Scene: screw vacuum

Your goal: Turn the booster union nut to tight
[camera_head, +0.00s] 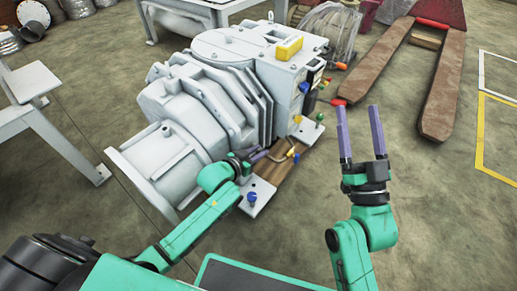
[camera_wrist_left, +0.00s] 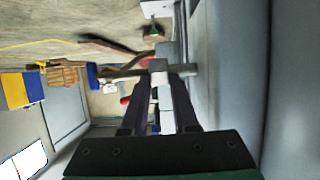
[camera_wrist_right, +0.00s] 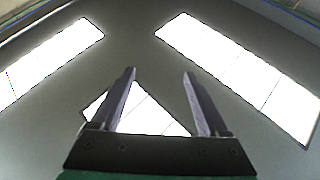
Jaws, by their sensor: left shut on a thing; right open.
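The grey vacuum booster pump (camera_head: 215,95) stands on the floor at the centre left of the head view. My left gripper (camera_head: 264,154) is low at its near right side, beside thin bent piping (camera_head: 290,148). In the left wrist view, my left gripper (camera_wrist_left: 163,80) is shut on a small pale fitting (camera_wrist_left: 160,92) on a grey pipe line, apparently the union nut. The head view is too small to show the nut, and how tight it is cannot be told. My right gripper (camera_head: 360,110) is open and empty, fingers upward, right of the pump. It also shows in the right wrist view (camera_wrist_right: 158,72).
Colored knobs, including a green one (camera_head: 320,117) and a blue one (camera_head: 251,197), stand near the piping. A yellow block (camera_head: 289,48) sits on the pump. A pallet jack with brown forks (camera_head: 445,95) is at the back right.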

